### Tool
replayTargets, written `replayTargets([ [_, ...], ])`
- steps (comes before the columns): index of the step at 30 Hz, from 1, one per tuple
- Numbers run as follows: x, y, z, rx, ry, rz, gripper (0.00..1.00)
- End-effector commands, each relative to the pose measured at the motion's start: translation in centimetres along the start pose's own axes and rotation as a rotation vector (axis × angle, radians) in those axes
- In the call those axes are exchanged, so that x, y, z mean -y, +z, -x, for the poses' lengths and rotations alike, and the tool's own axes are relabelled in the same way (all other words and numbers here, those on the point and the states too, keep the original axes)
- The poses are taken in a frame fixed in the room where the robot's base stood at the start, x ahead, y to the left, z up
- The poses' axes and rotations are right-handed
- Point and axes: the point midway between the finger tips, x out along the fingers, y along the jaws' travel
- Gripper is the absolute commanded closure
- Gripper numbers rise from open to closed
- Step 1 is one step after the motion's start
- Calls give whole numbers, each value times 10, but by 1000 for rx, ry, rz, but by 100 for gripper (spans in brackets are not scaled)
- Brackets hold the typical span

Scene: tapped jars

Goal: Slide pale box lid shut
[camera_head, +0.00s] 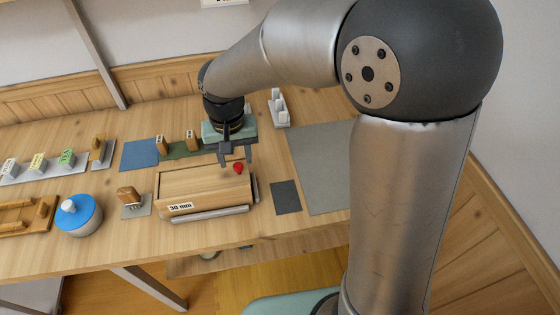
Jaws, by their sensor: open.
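The pale wooden box (173,211) stands on the table in the head view, with a "30 mm" label on its front. Its pale lid (195,182) lies along the top, with a small red knob (238,168) near the right end. I cannot tell how far the lid is slid. My gripper (238,163) is open, pointing down above the right end of the box, its fingers close to the red knob. Whether the fingers touch the knob is not clear. Nothing shows held between them.
A grey bar (210,215) lies along the box's front. A dark mat (286,197) and a large grey mat (325,165) lie clear to the right.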

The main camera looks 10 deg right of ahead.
Motion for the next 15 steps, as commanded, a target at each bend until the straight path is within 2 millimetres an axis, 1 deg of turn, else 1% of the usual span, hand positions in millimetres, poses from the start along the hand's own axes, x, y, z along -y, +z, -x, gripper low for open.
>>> replayTargets([
  [1, 0, 0, 6, -1, 0, 0, 56],
  [15, 0, 0, 34, -1, 0, 0, 56],
])
